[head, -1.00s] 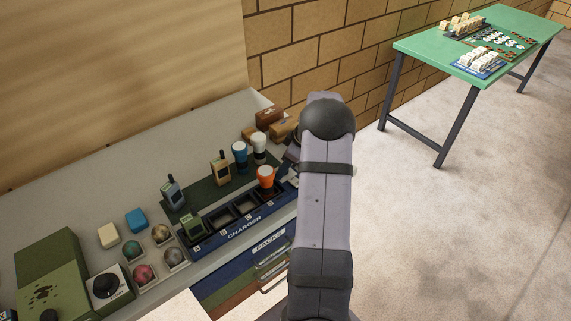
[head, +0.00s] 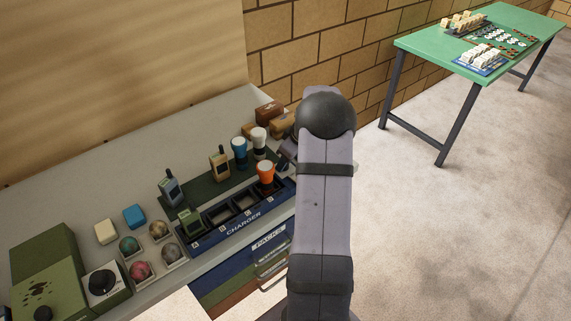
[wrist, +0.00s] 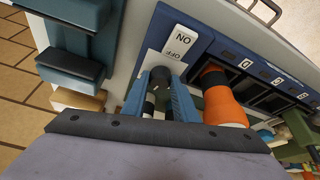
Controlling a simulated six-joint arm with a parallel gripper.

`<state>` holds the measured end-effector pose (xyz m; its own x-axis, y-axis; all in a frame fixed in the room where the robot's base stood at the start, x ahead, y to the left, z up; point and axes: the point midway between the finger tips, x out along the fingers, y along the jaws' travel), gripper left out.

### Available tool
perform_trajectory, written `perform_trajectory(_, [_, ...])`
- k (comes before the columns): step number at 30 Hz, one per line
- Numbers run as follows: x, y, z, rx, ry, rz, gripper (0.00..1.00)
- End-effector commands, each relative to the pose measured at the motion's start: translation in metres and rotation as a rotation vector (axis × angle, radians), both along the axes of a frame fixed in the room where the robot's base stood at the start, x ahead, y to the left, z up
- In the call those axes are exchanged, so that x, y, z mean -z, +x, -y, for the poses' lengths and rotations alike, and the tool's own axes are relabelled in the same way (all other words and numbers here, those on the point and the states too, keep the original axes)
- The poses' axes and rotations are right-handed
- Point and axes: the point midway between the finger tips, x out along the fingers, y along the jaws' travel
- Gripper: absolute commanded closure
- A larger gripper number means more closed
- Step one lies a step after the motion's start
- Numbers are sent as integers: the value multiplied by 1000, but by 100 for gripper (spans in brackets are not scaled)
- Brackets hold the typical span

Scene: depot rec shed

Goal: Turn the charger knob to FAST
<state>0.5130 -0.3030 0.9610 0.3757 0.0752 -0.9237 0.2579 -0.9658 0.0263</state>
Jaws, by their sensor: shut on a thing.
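In the wrist view my gripper (wrist: 163,88) has its two blue fingers shut on a dark round knob (wrist: 160,73) on a pale plate at the end of the charger. The knob's markings, FAST included, and its pointer are hidden or too small to read. The blue charger (head: 237,232) lies along the bench front in the head view, with lettered bays. It also shows in the wrist view (wrist: 234,52). A white ON/OFF switch (wrist: 181,41) sits just beyond the knob. In the head view my arm hides the knob and my gripper.
An orange torch (wrist: 219,97) stands in the bay beside my gripper and shows in the head view (head: 265,172). A green radio (head: 190,222) is in the far-left bay. Blue (head: 239,152) and white (head: 258,141) torches stand behind. Another black knob (head: 103,282) is on a separate box at left.

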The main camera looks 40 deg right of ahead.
Motion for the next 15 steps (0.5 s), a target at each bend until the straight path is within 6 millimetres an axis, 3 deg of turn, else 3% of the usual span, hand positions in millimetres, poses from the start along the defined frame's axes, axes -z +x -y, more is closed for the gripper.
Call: perform_trajectory(15, [-3, 0, -4, 465, -5, 0, 96])
